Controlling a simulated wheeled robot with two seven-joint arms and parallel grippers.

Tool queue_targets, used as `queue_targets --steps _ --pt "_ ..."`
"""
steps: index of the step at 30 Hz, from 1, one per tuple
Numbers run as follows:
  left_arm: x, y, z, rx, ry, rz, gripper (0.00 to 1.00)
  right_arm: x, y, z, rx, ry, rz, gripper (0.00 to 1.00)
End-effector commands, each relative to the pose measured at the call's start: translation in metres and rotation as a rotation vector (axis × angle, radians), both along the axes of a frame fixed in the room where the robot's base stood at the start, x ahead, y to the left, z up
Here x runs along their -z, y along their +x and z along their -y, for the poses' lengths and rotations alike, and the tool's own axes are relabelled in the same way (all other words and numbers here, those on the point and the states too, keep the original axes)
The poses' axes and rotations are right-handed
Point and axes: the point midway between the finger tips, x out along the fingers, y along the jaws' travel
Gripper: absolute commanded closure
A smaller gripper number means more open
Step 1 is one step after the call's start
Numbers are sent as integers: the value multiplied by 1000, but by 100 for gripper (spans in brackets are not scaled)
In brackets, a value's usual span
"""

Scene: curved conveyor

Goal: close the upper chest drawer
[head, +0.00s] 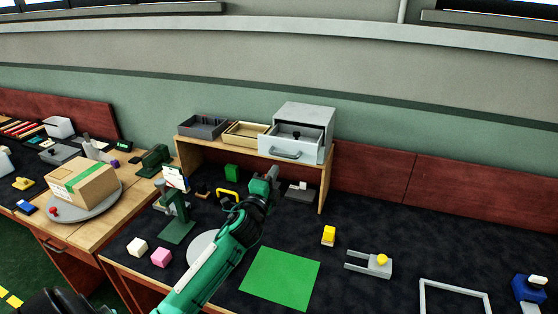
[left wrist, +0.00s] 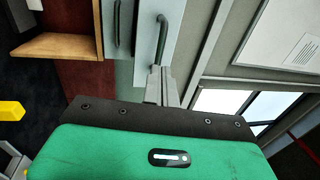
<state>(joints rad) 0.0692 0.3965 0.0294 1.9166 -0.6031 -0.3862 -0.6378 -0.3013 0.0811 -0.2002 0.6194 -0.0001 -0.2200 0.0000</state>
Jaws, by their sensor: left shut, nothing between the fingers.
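The grey chest (head: 307,112) stands on the right part of a wooden shelf. Its upper drawer (head: 290,146) is pulled out toward me, and a dark object (head: 297,134) shows inside. The drawer's bar handle (head: 287,154) also shows in the left wrist view (left wrist: 161,40), beside a second handle (left wrist: 117,22) on the lower front. My left gripper (head: 272,172) is shut and empty, just below and in front of the drawer front. In the left wrist view its fingertips (left wrist: 158,72) are close to one end of the upper handle; I cannot tell if they touch. My right gripper is out of view.
A dark tray (head: 204,126) and a wooden tray (head: 246,132) stand left of the chest on the shelf (head: 200,146). A green stand (head: 177,215) is left of my arm. A green mat (head: 280,278) and a yellow block (head: 328,235) lie on the dark tabletop.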

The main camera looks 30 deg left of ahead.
Motion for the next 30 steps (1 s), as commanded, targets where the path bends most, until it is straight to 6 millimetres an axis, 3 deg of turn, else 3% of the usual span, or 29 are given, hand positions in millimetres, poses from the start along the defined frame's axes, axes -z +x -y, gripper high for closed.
queue_targets --steps 3,9,25,30 --pt "-7 20 -4 -1 -2 0 100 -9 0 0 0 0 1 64" --pt "-9 40 -9 0 -1 -1 100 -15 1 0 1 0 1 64" --pt "-8 48 -10 0 -1 -2 100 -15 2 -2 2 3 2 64" --pt "-7 67 -15 -1 -2 1 100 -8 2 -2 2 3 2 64"
